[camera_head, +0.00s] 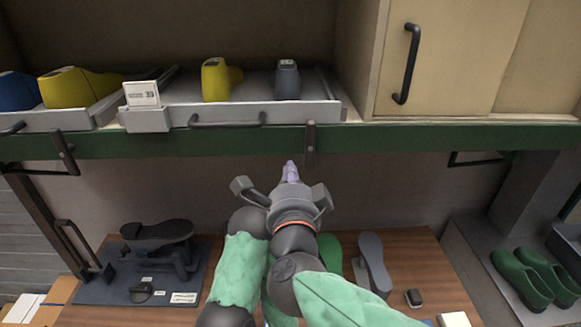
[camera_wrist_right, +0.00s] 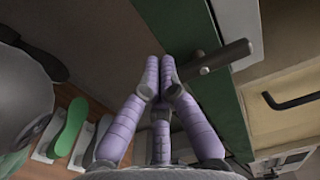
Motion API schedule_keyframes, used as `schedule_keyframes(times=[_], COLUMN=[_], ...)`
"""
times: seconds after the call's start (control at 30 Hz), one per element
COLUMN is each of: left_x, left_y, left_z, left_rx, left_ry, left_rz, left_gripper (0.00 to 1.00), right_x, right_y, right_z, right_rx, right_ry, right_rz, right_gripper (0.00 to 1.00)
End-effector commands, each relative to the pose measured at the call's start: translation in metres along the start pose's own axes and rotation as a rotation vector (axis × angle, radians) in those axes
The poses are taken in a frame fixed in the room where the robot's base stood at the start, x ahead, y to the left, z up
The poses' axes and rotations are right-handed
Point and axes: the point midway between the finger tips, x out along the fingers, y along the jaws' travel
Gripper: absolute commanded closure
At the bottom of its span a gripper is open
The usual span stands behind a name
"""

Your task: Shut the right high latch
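The right high latch (camera_head: 310,136) is a short dark bar on the green beam, under the right end of the grey tray, and it hangs roughly upright. In the right wrist view the latch (camera_wrist_right: 228,55) shows as a dark bar sticking out from the green beam. My right gripper (camera_head: 290,168) is just left of and below the latch. Its purple fingers (camera_wrist_right: 160,66) are brought together at the tips with nothing seen between them. The tips are close beside the bar; I cannot tell whether they touch it. My left gripper is not in view.
The grey tray (camera_head: 240,116) with a handle holds yellow and grey lasts above the beam (camera_head: 400,138). Another latch (camera_head: 65,152) hangs at the left. A cabinet door (camera_head: 450,60) is at upper right. The wooden bench (camera_head: 405,255) below carries a shoe stand and soles.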

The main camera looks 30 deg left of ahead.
Motion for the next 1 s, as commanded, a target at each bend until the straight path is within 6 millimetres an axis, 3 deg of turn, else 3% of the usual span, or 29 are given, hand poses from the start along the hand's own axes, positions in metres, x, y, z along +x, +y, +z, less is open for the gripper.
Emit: schedule_keyframes(times=[0.6, 1.0], left_x=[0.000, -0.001], left_y=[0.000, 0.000], left_z=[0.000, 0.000], left_rx=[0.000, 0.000], left_ry=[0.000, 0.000], left_rz=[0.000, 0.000], left_gripper=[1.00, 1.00], right_x=[-0.052, -0.057], right_y=[-0.001, 0.000], right_z=[0.000, 0.000], right_rx=[0.000, 0.000], right_ry=[0.000, 0.000], right_rz=[-0.001, 0.001], right_gripper=[1.00, 1.00])
